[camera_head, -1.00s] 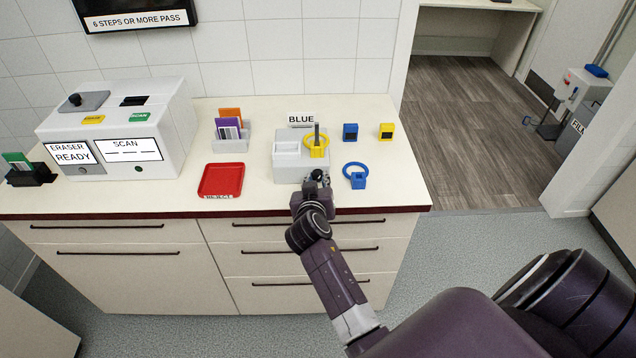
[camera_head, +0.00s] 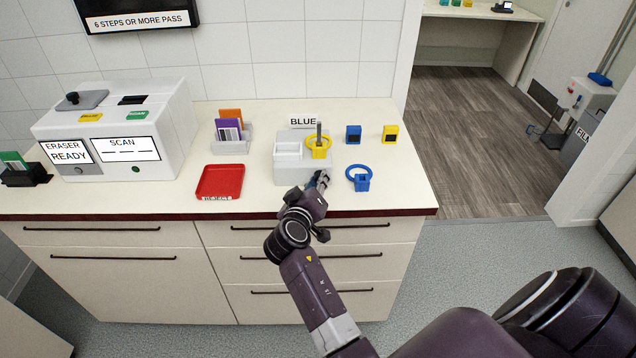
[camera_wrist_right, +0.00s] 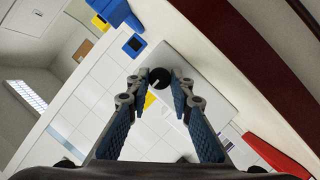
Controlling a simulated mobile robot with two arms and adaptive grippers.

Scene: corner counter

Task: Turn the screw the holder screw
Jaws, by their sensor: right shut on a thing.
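The holder (camera_head: 290,172) is a pale grey block on the counter, under a sign reading BLUE. A yellow ring (camera_head: 319,148) sits on its top around an upright grey post. The holder screw (camera_wrist_right: 160,79) is a round black knob on the holder's front face, with a light mark on it in the right wrist view. My right gripper (camera_head: 319,179) is at that front face. In the wrist view its blue-padded fingers (camera_wrist_right: 160,88) are shut on the knob from both sides. In the head view the fingers mostly hide the knob. My left gripper is not in view.
A blue ring tool (camera_head: 361,177) lies right of the holder, close to my gripper. Small blue (camera_head: 353,134) and yellow (camera_head: 390,134) blocks stand behind it. A red reject tray (camera_head: 220,181), a card rack (camera_head: 231,142) and a white scanner machine (camera_head: 118,130) are to the left.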

